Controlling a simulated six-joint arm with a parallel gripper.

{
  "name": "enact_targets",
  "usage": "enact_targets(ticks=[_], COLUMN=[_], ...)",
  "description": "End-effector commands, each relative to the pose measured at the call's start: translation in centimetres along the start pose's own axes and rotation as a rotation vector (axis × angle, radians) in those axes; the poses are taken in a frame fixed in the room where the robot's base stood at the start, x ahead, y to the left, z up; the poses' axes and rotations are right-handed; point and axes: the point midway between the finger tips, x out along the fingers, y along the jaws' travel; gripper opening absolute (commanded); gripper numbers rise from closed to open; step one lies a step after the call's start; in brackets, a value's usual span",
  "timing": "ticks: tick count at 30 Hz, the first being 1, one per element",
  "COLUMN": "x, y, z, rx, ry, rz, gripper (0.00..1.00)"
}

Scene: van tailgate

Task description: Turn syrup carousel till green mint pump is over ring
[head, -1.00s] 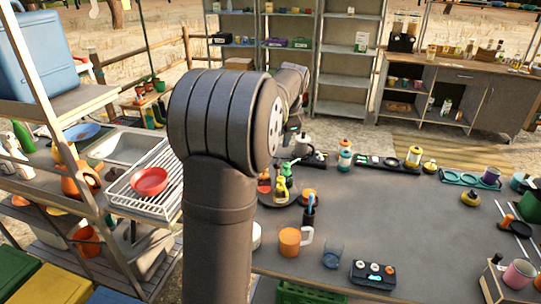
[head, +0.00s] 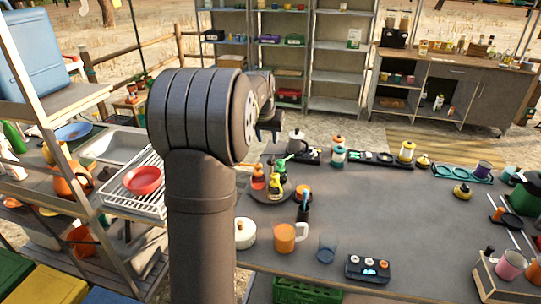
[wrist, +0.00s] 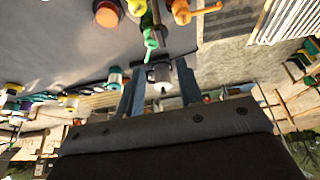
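The syrup carousel (head: 264,196) is a dark round stand on the grey table, just right of my arm in the head view. It carries a green pump (head: 283,161) at its back right, a yellow pump (head: 275,187) at the front and an orange-red pump (head: 257,181) at the left. In the wrist view the green pump (wrist: 150,38) hangs near the top, above my fingers in the picture. My gripper (wrist: 160,98) is open and empty, beyond the carousel and apart from the pumps. I cannot make out the ring for certain.
A grey kettle (head: 296,143) stands behind the carousel and shows between my fingers in the wrist view.

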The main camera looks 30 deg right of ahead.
Motion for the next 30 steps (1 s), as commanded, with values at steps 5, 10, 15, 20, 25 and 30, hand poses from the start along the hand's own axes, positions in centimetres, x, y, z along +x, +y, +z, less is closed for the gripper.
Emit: enact_targets(ticks=[5, 10, 15, 20, 25, 30], x=[4.2, 7.5, 9.6, 10.5, 10.6, 10.6], y=[0.0, 0.0, 0.0, 0.0, 0.0, 0.0], z=[0.1, 0.1, 0.0, 0.0, 0.0, 0.0], rx=[0.001, 0.001, 0.002, 0.002, 0.002, 0.002], ry=[-0.003, -0.002, 0.000, 0.001, 0.002, 0.001], rz=[0.000, 0.000, 0.000, 0.000, -0.001, -0.001], gripper=[0.34, 0.34, 0.34, 0.34, 0.34, 0.20])
